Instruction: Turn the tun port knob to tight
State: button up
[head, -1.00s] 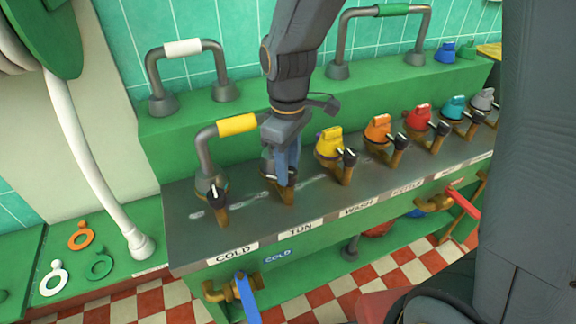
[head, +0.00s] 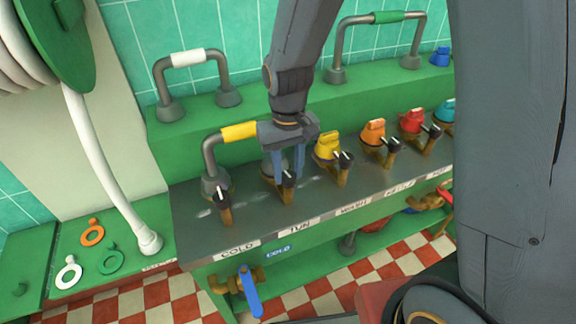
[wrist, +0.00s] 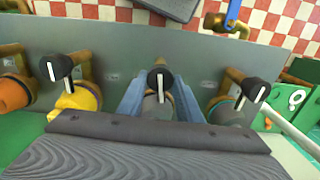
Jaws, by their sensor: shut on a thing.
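The tun port knob (head: 288,179) is black with a white line, on a brass fitting behind the TUN label (head: 300,227). My gripper (head: 289,174) points down at it with a blue finger on each side. In the wrist view the knob (wrist: 160,79) sits between the fingertips, its white line running nearly straight up the picture. The fingers are closed in on it. A grey fitting behind the knob is partly hidden by the gripper.
The cold port knob (head: 223,193) stands close on the left, under a pipe with a yellow sleeve (head: 239,130). A yellow cap (head: 327,147) is close on the right, with more capped ports beyond. A blue-handled tap (head: 250,290) hangs below the counter.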

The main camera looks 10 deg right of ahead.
aim_at(288, 174)
jog(key=shift+r+m+p, duration=0.1)
jog(key=shift+m+p, duration=0.3)
jog(key=shift+m, duration=0.5)
jog(key=shift+w, duration=0.1)
jog(key=o, duration=1)
jog(key=shift+o, duration=0.2)
jog(key=shift+r+b, duration=0.6)
jog(key=shift+r, duration=3.25)
